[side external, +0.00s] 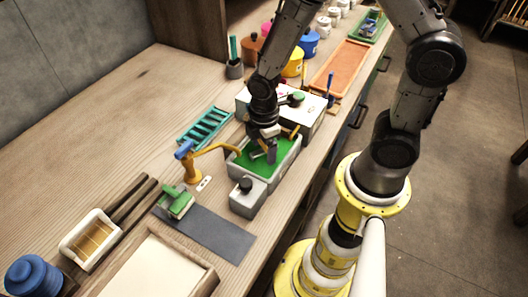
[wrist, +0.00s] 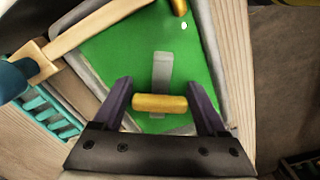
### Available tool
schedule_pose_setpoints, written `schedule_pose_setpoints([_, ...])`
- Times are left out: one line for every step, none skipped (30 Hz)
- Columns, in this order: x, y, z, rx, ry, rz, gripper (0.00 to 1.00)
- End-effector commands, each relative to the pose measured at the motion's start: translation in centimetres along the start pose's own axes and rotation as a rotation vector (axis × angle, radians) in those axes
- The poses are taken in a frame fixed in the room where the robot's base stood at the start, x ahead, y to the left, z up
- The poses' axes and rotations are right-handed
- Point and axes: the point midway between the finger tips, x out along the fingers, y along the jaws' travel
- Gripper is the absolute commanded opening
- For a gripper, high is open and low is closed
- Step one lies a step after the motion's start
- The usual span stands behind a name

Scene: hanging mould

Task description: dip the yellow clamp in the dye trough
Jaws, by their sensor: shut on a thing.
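My gripper (side external: 266,138) is over the dye trough (side external: 285,166), pointing down. In the wrist view its two dark fingers (wrist: 158,96) are shut on the yellow clamp (wrist: 160,103), a short yellow bar lying across between them. A grey strip (wrist: 162,72) hangs from the clamp against the green dye (wrist: 125,55). In the side view the strip's lower end (side external: 271,156) shows against the green surface; I cannot tell whether it touches the dye. The yellow bar is mostly hidden by my gripper there.
A yellow tap (side external: 193,168) with a blue handle reaches its spout over the trough's left edge. A yellow piece (side external: 293,133) is at the trough's far end. A grey box with a black knob (side external: 246,186) stands at the near end. A teal rack (side external: 206,126) lies to the left.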

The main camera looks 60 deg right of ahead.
Motion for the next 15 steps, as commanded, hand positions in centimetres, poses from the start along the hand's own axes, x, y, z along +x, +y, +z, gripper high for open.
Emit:
schedule_pose_setpoints([-0.01,0.01,-0.01,0.0,0.0,0.0,0.15])
schedule_pose_setpoints([-0.01,0.01,-0.01,0.0,0.0,0.0,0.15])
schedule_pose_setpoints([-0.01,0.01,-0.01,0.0,0.0,0.0,0.15])
schedule_pose_setpoints([-0.01,0.01,-0.01,0.0,0.0,0.0,0.15])
schedule_pose_setpoints([-0.01,0.01,-0.01,0.0,0.0,0.0,0.15])
schedule_pose_setpoints([-0.01,0.01,-0.01,0.0,0.0,0.0,0.15])
schedule_pose_setpoints([-0.01,0.02,-0.01,0.0,0.0,0.0,0.15])
schedule_pose_setpoints([-0.01,0.01,-0.01,0.0,0.0,0.0,0.15])
schedule_pose_setpoints([-0.01,0.01,-0.01,0.0,0.0,0.0,0.15])
schedule_pose_setpoints([-0.01,0.02,-0.01,0.0,0.0,0.0,0.15])
schedule_pose_setpoints([-0.02,0.02,-0.01,0.0,0.0,0.001,0.15])
schedule_pose_setpoints([-0.05,0.02,-0.02,0.0,0.001,0.001,0.15])
schedule_pose_setpoints([-0.11,0.03,-0.02,0.0,0.001,0.001,0.15])
schedule_pose_setpoints([-0.19,0.04,-0.03,0.0,0.001,0.001,0.15])
schedule_pose_setpoints([-0.34,0.05,-0.04,0.0,0.001,0.002,0.15])
